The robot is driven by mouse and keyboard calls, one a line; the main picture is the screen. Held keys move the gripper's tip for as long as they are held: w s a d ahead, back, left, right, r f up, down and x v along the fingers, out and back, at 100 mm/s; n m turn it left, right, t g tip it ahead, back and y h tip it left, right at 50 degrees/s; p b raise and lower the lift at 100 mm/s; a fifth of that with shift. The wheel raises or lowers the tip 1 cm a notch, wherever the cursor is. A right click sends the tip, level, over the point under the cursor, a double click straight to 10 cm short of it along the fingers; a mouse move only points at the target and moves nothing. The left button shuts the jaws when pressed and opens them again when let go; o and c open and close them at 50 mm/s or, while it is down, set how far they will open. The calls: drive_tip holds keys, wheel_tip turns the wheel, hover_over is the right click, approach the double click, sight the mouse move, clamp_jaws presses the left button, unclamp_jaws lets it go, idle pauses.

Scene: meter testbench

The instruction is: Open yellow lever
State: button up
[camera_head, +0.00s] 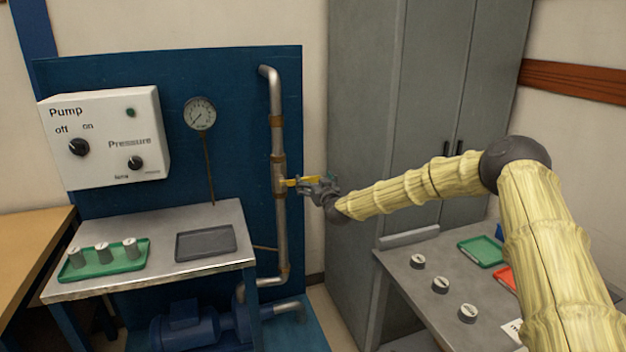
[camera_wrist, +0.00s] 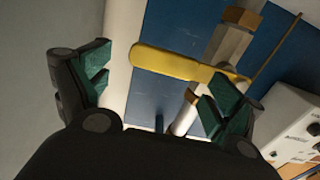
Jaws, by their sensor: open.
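The yellow lever (camera_head: 298,182) sits on the vertical metal pipe (camera_head: 279,165) in front of the blue panel and points to the right. My gripper (camera_head: 318,187) is at the lever's right end in the head view and partly covers it. In the wrist view the yellow lever (camera_wrist: 172,64) lies across the space just beyond my fingertips (camera_wrist: 150,92), its free end near the left finger and its pivot end near the right finger. The fingers are apart with nothing held between them. Whether either finger touches the lever cannot be told.
A pump control box (camera_head: 104,138) and a pressure gauge (camera_head: 200,114) are on the panel (camera_head: 240,75). A metal bench (camera_head: 150,278) holds a green tray and a grey tray. A grey cabinet (camera_head: 400,120) stands close behind my arm. A side table (camera_head: 425,300) holds several small parts.

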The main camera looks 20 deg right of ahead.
drive_tip(key=shift+w, duration=0.55)
drive_tip(key=shift+c, duration=0.4)
drive_tip(key=shift+s+r, duration=0.1)
drive_tip(key=shift+r, duration=0.2)
drive_tip(key=c, duration=1.4)
